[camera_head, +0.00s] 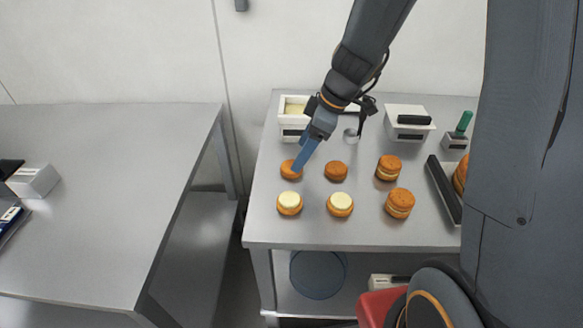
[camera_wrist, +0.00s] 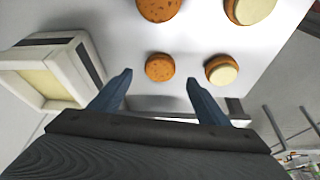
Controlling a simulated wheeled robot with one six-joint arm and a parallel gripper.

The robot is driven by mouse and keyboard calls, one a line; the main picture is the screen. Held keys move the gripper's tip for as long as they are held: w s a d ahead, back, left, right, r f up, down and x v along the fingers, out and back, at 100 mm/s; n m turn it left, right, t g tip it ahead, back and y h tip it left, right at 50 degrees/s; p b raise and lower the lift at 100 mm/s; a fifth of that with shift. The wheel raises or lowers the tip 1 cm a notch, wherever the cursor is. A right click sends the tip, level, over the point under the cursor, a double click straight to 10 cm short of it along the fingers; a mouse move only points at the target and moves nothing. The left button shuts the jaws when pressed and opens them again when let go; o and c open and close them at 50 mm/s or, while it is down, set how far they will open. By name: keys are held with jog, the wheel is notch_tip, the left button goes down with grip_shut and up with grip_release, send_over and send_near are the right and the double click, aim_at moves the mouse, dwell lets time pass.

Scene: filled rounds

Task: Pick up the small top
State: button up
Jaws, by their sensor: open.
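The small top (camera_head: 288,171), a plain orange-brown round, lies on the grey table (camera_head: 270,222) at the left of the back row. In the wrist view the small top (camera_wrist: 159,67) shows whole, just beyond the gap between my fingertips. My gripper (camera_head: 297,168) points down at it, and its blue fingers hide part of it in the head view. In the wrist view my gripper (camera_wrist: 158,80) has its fingers wide apart with nothing between them. I cannot tell whether a finger touches the top. A larger plain round (camera_head: 336,171) lies to its right.
Two rounds with cream on top, a smaller one (camera_head: 289,203) and a larger one (camera_head: 340,204), lie in front. Two filled stacks (camera_head: 389,167) (camera_head: 399,203) stand to the right. A white box with cream-coloured contents (camera_wrist: 40,78) stands behind. A dark-edged tray (camera_head: 443,190) is at the right.

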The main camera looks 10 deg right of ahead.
jog(key=shift+p+x, duration=1)
jog(key=shift+x, duration=1.6)
jog(key=shift+c, duration=0.3)
jog(key=c, duration=0.8)
